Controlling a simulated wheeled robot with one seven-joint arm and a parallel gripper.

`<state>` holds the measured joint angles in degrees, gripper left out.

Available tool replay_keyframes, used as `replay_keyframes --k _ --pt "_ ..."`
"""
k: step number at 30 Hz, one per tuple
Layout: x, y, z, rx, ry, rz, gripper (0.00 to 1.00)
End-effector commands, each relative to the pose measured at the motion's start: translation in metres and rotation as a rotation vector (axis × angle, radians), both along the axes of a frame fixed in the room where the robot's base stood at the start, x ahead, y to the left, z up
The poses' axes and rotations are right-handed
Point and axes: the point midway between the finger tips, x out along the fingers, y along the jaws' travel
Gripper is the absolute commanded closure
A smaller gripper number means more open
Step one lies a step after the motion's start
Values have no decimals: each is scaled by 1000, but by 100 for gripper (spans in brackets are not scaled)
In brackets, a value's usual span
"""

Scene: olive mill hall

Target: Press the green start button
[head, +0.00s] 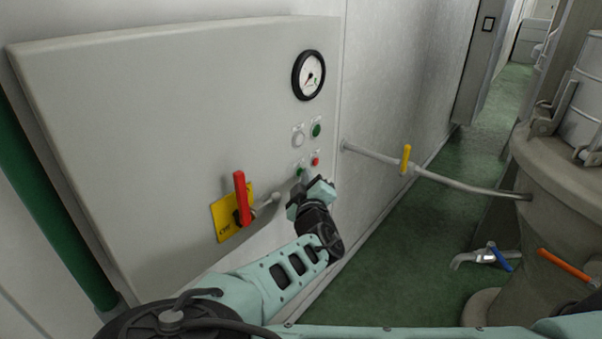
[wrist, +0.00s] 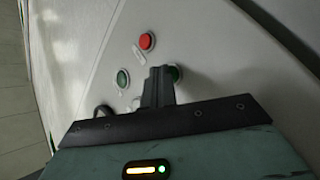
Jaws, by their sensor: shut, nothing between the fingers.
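A grey control panel (head: 140,130) on the left carries a small green button (head: 299,170) with a red button (head: 315,161) to its right. A larger green round fitting (head: 317,130) sits above them. My gripper (head: 302,182) is shut and empty, just below the small green button in the head view. In the wrist view, my shut fingers (wrist: 159,72) partly cover a green round face (wrist: 174,73); contact cannot be told. Another green round face (wrist: 123,78) is left of the fingers and a red button (wrist: 147,41) is above. I cannot tell which green is the start button.
A pale round fitting (head: 298,137) and a gauge (head: 309,75) are on the panel. A red lever (head: 241,198) stands out left of my gripper. A pipe with a yellow handle (head: 405,158) runs right to a vessel (head: 555,190).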

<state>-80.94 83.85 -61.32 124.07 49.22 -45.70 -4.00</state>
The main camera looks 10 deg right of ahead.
Motion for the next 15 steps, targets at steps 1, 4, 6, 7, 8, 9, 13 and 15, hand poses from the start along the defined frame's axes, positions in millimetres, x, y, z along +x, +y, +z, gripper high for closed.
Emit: replay_keyframes --k 1,4,6,7,8,9,13,15 --pt "-1 0 0 0 1 1 100" --pt "-4 -3 0 1 0 0 100" --pt "-7 -5 1 0 0 0 100" --pt "-9 -6 1 0 0 0 100" --pt "-10 -6 0 0 1 1 100" --pt "-11 -7 0 0 1 1 100" --pt "-13 -8 0 0 1 1 100" --pt "-12 -8 0 0 1 1 100"
